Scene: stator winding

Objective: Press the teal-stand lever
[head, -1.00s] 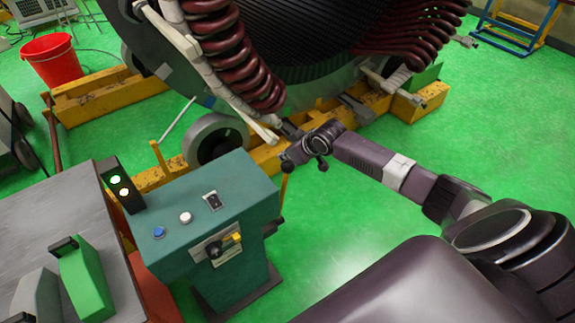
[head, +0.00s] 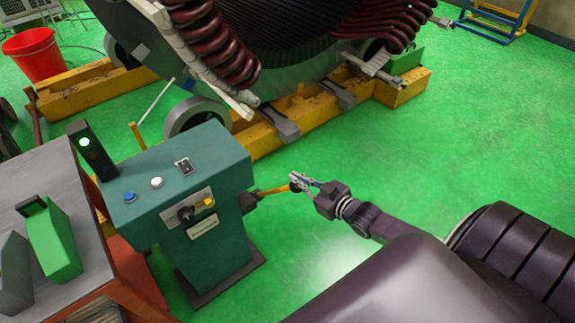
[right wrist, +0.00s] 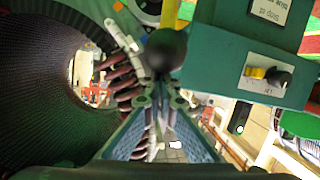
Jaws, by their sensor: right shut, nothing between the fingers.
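The teal stand (head: 190,170) is left of centre in the head view, with its lever on its right side. The yellow lever arm (head: 268,191) points right, close to level. My right gripper (head: 302,180) is at the lever's outer end, shut and empty. In the right wrist view the lever's black ball knob (right wrist: 166,50) sits just beyond the closed fingertips (right wrist: 165,92). I cannot tell if they touch it. The stand (right wrist: 225,52) also shows there at the right. My left gripper is not in view.
The large stator (head: 270,70) with dark red coils stands behind on yellow beams (head: 262,135). A grey-topped bench (head: 80,205) with a green block (head: 52,243) is at the left. A signal lamp (head: 90,150) shows a lit upper light. Green floor is open at the right.

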